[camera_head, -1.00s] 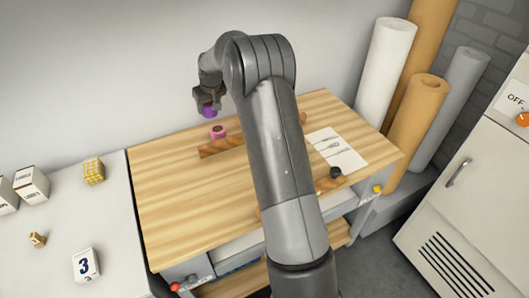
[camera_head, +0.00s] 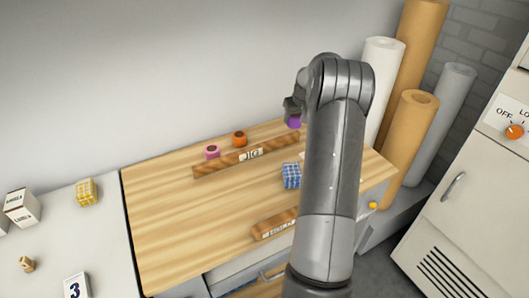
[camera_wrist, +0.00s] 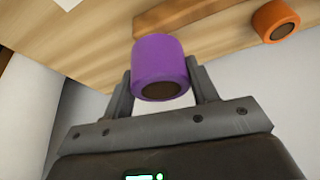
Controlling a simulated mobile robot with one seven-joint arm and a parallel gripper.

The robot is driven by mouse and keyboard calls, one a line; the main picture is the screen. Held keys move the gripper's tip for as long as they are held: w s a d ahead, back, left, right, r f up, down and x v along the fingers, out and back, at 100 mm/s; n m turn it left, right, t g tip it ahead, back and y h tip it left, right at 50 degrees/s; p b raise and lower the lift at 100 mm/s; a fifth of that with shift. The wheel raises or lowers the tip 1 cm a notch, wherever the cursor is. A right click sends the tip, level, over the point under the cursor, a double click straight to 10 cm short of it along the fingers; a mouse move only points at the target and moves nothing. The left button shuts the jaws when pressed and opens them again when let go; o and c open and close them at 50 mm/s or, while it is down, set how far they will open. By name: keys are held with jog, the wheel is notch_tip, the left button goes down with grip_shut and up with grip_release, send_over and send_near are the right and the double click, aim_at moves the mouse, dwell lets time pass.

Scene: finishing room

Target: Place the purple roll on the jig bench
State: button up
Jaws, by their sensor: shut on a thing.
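The purple roll (camera_wrist: 160,62) is held between the two fingers of my gripper (camera_wrist: 161,85) in the wrist view. In the head view the purple roll (camera_head: 294,123) shows just below my gripper (camera_head: 293,108), over the back right part of the wooden jig bench (camera_head: 170,220). The roll appears raised above the bench top. My arm hides part of the bench's right side. A wooden strip labelled JIG (camera_head: 225,162) lies across the bench near the back.
A pink roll (camera_head: 212,152) and an orange roll (camera_head: 239,139) stand behind the JIG strip. A blue checked box (camera_head: 291,176) and another labelled wooden strip (camera_head: 272,225) are on the bench. Tall rolls (camera_head: 411,130) stand at the right. The bench's left half is clear.

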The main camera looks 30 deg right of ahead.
jog(key=w+a+f, duration=0.4)
jog(key=w, duration=0.1)
jog(key=w+a+f, duration=0.2)
jog(key=w, duration=0.1)
jog(key=shift+w, duration=0.15)
jog(key=shift+f, duration=2)
jog(key=shift+f, duration=0.15)
jog(key=o, duration=1)
